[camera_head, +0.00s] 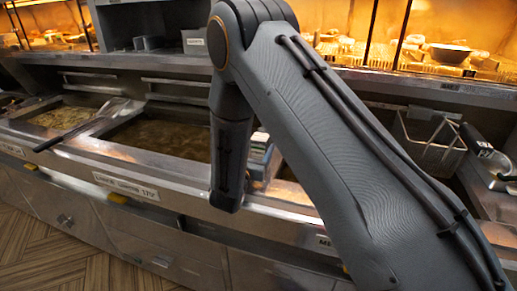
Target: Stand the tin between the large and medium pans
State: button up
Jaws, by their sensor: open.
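The large pan (165,138) is a wide sunken vat of brownish oil left of my arm, with a label on its front that seems to begin "LARGE". My gripper is not visible; my forearm hangs down in front of the range.
Another vat (62,116) is at the left, with a long-handled tool (75,130) lying across the rim beside it. A wire fry basket (430,145) hangs at the right. A lit food display runs along the back. Wooden floor is clear at lower left.

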jog(key=b+v, duration=0.2)
jog(key=v, duration=0.8)
jog(key=shift+s+a+f+b, duration=0.15)
jog(key=shift+s+a+b, duration=0.05)
jog(key=shift+s+b, duration=0.15)
jog(key=shift+s, duration=0.1)
